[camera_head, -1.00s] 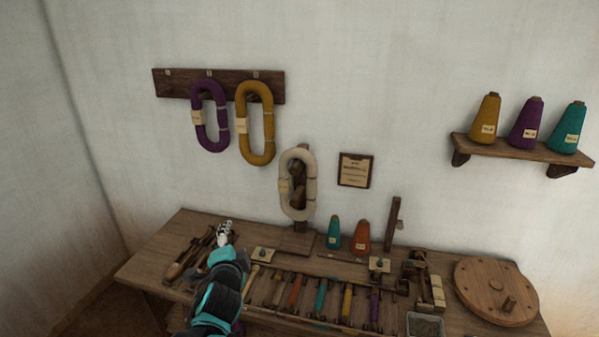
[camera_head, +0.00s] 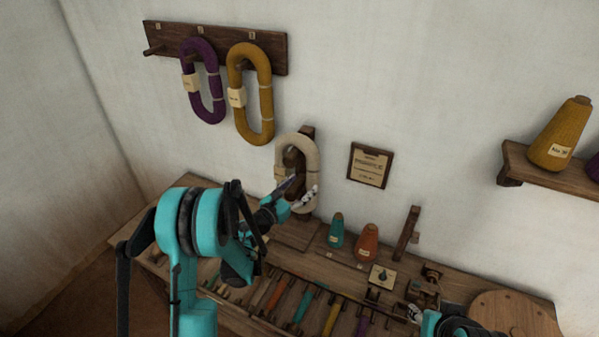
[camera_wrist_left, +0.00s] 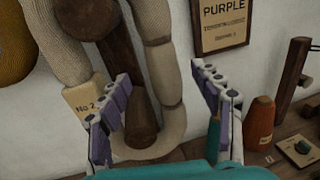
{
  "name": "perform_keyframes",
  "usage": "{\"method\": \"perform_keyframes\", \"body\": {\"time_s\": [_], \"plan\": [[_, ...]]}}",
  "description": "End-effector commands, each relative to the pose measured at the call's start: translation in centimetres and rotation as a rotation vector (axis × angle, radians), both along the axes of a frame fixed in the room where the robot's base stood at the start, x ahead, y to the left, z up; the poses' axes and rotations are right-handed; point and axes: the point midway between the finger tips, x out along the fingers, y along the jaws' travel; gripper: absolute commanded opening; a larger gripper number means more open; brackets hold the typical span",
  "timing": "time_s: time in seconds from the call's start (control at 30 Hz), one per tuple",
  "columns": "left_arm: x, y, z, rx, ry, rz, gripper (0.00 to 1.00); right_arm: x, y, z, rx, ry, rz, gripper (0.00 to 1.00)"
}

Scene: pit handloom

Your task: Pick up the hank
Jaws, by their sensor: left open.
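A cream hank (camera_head: 313,163) hangs as a long loop on a dark wooden stand at the back of the bench, by the wall. It also shows large in the left wrist view (camera_wrist_left: 157,40), with a tag on its left strand. My left gripper (camera_head: 297,194) is open in front of the lower part of this hank. In the left wrist view, the fingers of my left gripper (camera_wrist_left: 161,74) stand apart, with the right strand and a wooden peg showing between them. I cannot tell whether they touch the hank.
A purple hank (camera_head: 216,95) and a mustard hank (camera_head: 266,100) hang on a wall rack (camera_head: 165,36). Teal (camera_head: 337,230) and orange (camera_head: 366,243) cones stand right of the stand. A framed notice (camera_head: 370,166) hangs above. Colored shuttles crowd the bench front.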

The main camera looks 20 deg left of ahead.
Motion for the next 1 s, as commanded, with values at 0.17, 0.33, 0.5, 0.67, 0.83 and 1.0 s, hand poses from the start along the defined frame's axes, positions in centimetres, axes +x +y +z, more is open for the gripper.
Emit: {"method": "perform_keyframes", "body": {"time_s": [0.17, 0.33, 0.5, 0.67, 0.83, 1.0], "plan": [[2.0, -1.1, -0.3, -0.003, 0.0, -0.001, 0.65, 0.0, 0.0, -0.8, 0.0, 0.0, 0.0, 0.4], [4.4, -2.2, -0.4, -0.004, 0.001, 0.0, 0.65, 0.0, 0.0, -1.6, 0.0, 0.0, 0.0, 0.4], [5.6, -2.7, -0.2, -0.005, 0.001, 0.001, 0.65, 0.0, 0.0, -1.7, 0.0, 0.0, 0.0, 0.4], [5.6, -2.7, -0.2, -0.005, 0.001, 0.002, 0.65, 0.0, 0.0, -1.7, 0.0, 0.0, 0.0, 0.4], [5.6, -2.7, -0.2, -0.005, 0.001, 0.002, 0.3, 0.0, 0.0, -1.7, 0.0, 0.0, 0.0, 0.4], [5.6, -2.7, -0.2, -0.005, 0.0, 0.002, 0.05, 0.0, 0.0, -1.7, 0.0, 0.0, 0.0, 0.4]]}}
